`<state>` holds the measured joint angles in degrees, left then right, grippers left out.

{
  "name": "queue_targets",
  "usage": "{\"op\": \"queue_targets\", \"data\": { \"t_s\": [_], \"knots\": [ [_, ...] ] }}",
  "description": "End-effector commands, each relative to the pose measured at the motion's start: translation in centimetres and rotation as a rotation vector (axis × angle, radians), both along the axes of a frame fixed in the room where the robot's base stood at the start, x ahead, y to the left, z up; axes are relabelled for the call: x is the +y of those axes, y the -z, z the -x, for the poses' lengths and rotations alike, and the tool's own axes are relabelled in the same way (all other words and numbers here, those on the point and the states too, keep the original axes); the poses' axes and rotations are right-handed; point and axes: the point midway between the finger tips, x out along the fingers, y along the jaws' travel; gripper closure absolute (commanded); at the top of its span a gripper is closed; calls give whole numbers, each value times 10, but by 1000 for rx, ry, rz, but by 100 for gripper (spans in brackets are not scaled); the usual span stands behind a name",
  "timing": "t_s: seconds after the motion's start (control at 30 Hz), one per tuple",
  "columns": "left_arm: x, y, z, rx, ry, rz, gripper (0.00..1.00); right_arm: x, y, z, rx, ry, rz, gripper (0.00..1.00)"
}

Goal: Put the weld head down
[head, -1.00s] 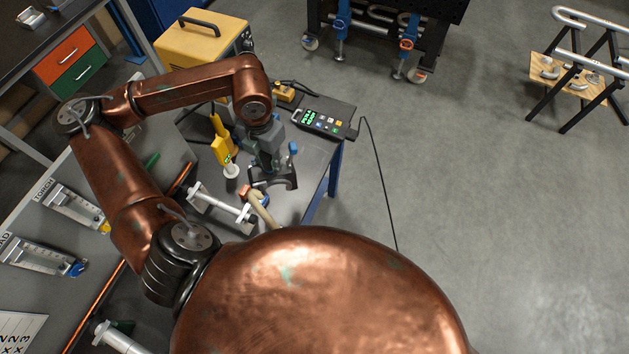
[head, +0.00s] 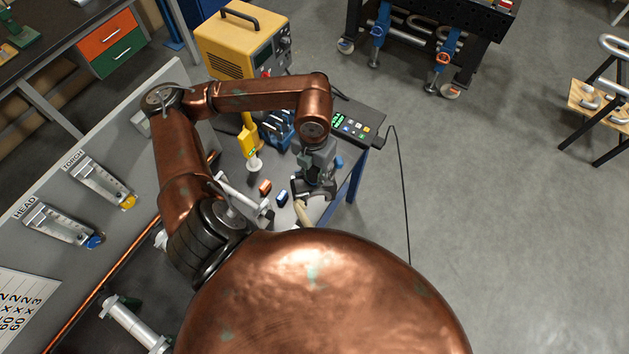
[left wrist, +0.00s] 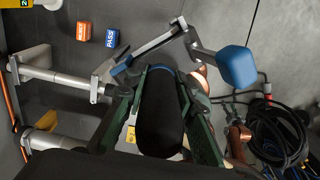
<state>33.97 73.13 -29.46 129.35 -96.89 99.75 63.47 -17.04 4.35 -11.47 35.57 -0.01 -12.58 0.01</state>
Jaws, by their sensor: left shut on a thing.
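My left gripper (left wrist: 160,100) is shut on the weld head (left wrist: 160,130); its dark rounded body fills the space between the green fingers in the left wrist view. Open metal arms and a blue knob (left wrist: 238,66) show beyond the fingertips. In the head view my left gripper (head: 318,165) points down over the near right part of the grey bench, with the dark jaw of the weld head (head: 314,190) below it. I cannot tell whether the weld head touches the bench.
An orange block (head: 264,187) and a blue block (head: 281,198) lie left of the weld head. A pipe in clamps (head: 243,196), a yellow tool (head: 248,135), a blue holder (head: 277,128) and a keypad box (head: 352,124) are close by. Coiled cables (left wrist: 280,135) show right in the wrist view.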

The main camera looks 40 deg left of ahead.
Motion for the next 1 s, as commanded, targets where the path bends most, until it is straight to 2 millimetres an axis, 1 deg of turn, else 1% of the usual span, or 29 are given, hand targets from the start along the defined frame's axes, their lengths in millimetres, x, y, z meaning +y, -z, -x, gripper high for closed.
{"op": "queue_targets", "data": {
  "t_s": [0.03, 0.27, 0.4, 0.5, 0.63, 0.87, 0.93, 1.0],
  "knots": [
    [8, 1, -7, 1, -6, -2, 100, -1, -6, 0, 0, 0, 1, 61],
    [37, 20, -41, 0, -4, 0, 100, -3, -20, 1, 1, -1, 3, 61],
    [48, 45, -54, 1, -2, 0, 100, -5, -26, 2, 1, 0, 5, 61],
    [54, 57, -63, -1, -1, 1, 100, -6, -30, 2, 2, -1, 7, 61],
    [60, 69, -70, -2, 0, 2, 100, -7, -32, 2, 2, -1, 7, 61],
    [64, 77, -75, -2, 1, 1, 100, -7, -34, 3, 3, -1, 8, 61],
    [66, 82, -78, -1, 2, 2, 100, -7, -36, 3, 3, 0, 8, 61],
    [66, 89, -76, 1, 2, 2, 100, -6, -43, 3, 3, 0, 7, 61]
  ]
}}
